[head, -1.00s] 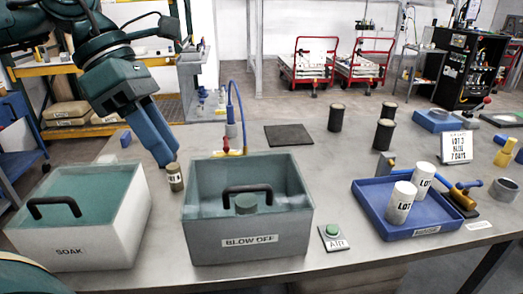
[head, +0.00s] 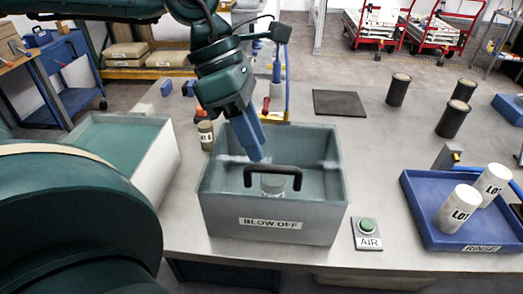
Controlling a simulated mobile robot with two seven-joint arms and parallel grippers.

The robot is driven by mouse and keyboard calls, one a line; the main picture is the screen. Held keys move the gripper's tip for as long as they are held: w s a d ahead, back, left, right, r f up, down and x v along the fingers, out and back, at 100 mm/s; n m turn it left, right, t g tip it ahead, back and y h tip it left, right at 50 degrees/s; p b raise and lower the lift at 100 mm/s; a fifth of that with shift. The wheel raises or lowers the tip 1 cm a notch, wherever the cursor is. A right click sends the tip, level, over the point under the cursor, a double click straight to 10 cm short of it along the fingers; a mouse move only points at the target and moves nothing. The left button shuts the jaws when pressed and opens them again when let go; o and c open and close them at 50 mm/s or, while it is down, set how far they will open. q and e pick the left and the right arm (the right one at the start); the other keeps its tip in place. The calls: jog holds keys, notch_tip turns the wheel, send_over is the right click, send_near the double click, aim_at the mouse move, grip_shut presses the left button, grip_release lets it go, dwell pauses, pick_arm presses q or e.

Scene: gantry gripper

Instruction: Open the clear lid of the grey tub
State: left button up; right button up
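The grey tub (head: 225,215), labelled BLOW OFF, stands on the bench in the middle of the head view. Its clear lid looks shut across the top, with a black arched handle (head: 272,170) near the front. A grey cylinder (head: 272,187) shows below the handle, seemingly inside the tub. My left gripper (head: 254,155) points down over the tub, with its blue fingertips just behind and left of the handle. Contact with the lid cannot be told, and the finger gap is not clear. My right gripper is not in view.
An open-looking teal-filled tub (head: 115,135) stands left, partly hidden by my arm. A green AIR button (head: 367,228) and a blue rinse tray (head: 425,210) with two white cylinders are right.

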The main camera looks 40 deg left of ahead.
aim_at(266, 166)
pick_arm(q)
jog(key=shift+x, duration=1.7)
grip_shut()
